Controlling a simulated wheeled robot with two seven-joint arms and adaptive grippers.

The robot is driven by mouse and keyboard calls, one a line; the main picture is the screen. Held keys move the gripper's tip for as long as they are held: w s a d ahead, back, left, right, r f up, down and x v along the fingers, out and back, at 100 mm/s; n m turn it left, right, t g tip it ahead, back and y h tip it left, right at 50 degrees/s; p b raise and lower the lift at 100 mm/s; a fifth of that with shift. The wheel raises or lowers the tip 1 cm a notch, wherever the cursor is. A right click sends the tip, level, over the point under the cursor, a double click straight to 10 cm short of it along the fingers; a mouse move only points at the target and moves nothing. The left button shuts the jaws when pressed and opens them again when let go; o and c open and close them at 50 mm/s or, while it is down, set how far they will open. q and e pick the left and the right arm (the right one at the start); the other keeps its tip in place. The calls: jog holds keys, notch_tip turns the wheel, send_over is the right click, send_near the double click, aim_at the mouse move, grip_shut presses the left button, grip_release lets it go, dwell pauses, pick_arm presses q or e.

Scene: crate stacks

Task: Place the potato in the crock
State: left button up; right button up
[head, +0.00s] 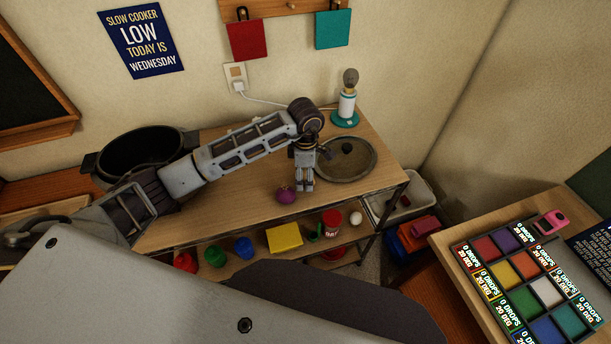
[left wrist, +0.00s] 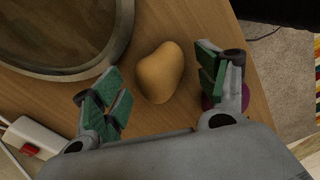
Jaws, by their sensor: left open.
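The potato (left wrist: 160,72) is yellow-brown and lies on the wooden counter in the left wrist view. It sits between the spread green-padded fingers of my left gripper (head: 303,187), which is open and points down over the counter. I cannot tell whether the fingers touch it. In the head view the potato is hidden, apparently by the gripper. The crock (head: 140,150) is a black, open round pot at the left of the counter, behind my left arm; its visible inside is dark. My right gripper is not in view.
A round lid (head: 347,165) lies right of the gripper. A purple onion-like thing (head: 286,195) stands close by the fingers, near the counter's front edge. A teal-based lamp (head: 346,105) stands at the back. A shelf below holds several coloured items.

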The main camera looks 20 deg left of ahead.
aim_at(305, 172)
pick_arm(q)
jog(key=shift+f, duration=0.35)
jog(key=c, duration=1.2)
jog(key=shift+r, duration=0.15)
jog(key=shift+r+b, duration=0.9)
jog(key=shift+r, duration=3.95)
